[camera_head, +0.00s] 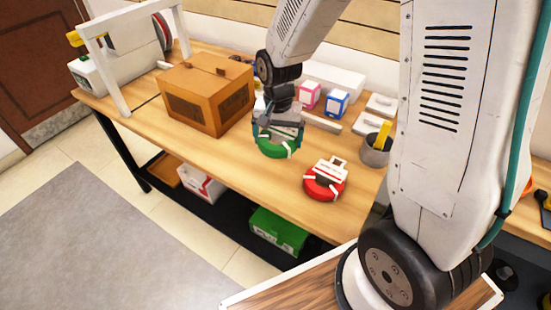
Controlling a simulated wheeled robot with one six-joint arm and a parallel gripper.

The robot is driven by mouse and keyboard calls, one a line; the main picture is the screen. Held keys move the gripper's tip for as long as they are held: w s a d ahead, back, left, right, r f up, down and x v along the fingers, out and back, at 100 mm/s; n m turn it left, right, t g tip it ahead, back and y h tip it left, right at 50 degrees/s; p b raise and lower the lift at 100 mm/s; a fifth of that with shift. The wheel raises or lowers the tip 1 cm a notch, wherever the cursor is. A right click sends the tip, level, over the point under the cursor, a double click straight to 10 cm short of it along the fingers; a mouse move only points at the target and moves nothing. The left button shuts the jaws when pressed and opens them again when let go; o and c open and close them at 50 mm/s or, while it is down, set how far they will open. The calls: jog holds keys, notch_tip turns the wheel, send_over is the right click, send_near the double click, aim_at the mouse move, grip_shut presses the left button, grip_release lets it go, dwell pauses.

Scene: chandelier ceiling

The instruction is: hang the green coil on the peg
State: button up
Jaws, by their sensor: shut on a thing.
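The green coil (278,150), a ring with white ties, is near the middle of the wooden workbench (225,160). My gripper (279,131) points down from above and is shut on its far side, hiding part of the ring. I cannot tell whether the coil touches the bench or is just above it. I cannot make out the peg clearly.
A cardboard box (205,97) stands left of my gripper. A red coil (323,186) lies to the right, nearer the front edge. Pink (309,95) and blue (334,102) boxes and a grey cup (374,150) stand behind. The bench front left of the green coil is clear.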

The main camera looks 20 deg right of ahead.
aim_at(277, 164)
notch_tip(277, 164, down, 7)
jog(key=shift+a+f, duration=0.1)
jog(key=shift+f, duration=0.1)
jog(key=shift+f, duration=0.15)
jog(key=o, duration=0.8)
jog(key=shift+o, duration=0.2)
